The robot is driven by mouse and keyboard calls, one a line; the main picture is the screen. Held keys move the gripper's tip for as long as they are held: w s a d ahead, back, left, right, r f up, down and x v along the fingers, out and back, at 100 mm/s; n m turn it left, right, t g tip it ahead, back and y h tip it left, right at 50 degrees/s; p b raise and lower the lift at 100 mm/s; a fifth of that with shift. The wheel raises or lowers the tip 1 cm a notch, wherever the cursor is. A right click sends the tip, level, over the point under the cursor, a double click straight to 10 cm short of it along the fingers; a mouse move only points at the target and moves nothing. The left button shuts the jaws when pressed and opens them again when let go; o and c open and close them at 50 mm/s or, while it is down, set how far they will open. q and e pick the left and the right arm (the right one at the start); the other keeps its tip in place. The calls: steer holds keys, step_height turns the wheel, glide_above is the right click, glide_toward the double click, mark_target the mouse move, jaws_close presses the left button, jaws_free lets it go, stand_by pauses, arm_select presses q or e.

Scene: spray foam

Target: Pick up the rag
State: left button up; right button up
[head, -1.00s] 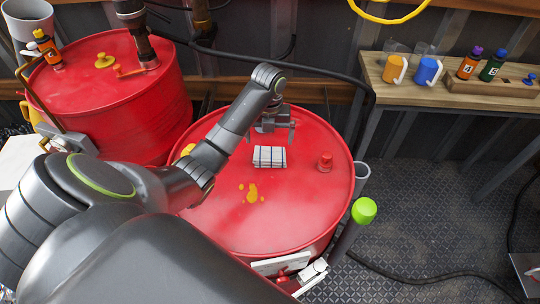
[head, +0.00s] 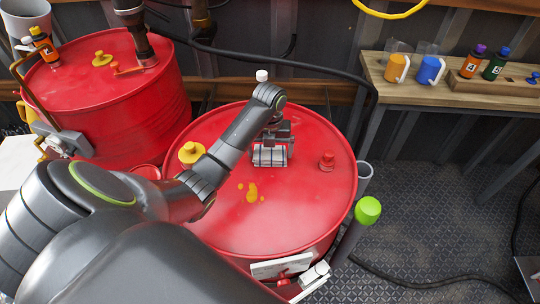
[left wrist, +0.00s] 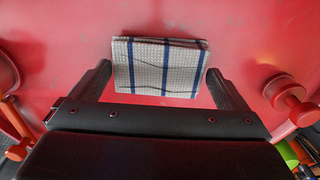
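The rag (head: 270,161) is a folded white cloth with dark blue stripes, lying on top of the near red drum (head: 310,205). My left gripper (head: 271,146) is right over it, coming from the far side and hiding part of it. In the left wrist view the rag (left wrist: 160,68) lies between the two spread fingers of the left gripper (left wrist: 158,85), with a small gap on each side. The gripper is open and not closed on the rag. My right gripper is not in view.
Orange-yellow spots (head: 252,192) stain the drum top. A red cap (head: 327,162) stands right of the rag and a yellow cap (head: 191,152) to its left. A second red drum (head: 120,100) stands at the left back. A wooden bench (head: 440,95) with mugs and bottles is at the right.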

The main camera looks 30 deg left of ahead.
mark_target(270, 152)
arm_select(q)
steer(key=c, duration=0.5)
steer(key=shift+r, duration=0.1)
steer(key=shift+c, duration=0.2)
steer(key=shift+r, duration=0.25)
step_height(270, 152, up, 2)
steer(key=shift+r, duration=0.15)
step_height(270, 152, up, 7)
steer(key=p, duration=0.7)
steer(key=o, duration=0.4)
steer(key=c, duration=0.3)
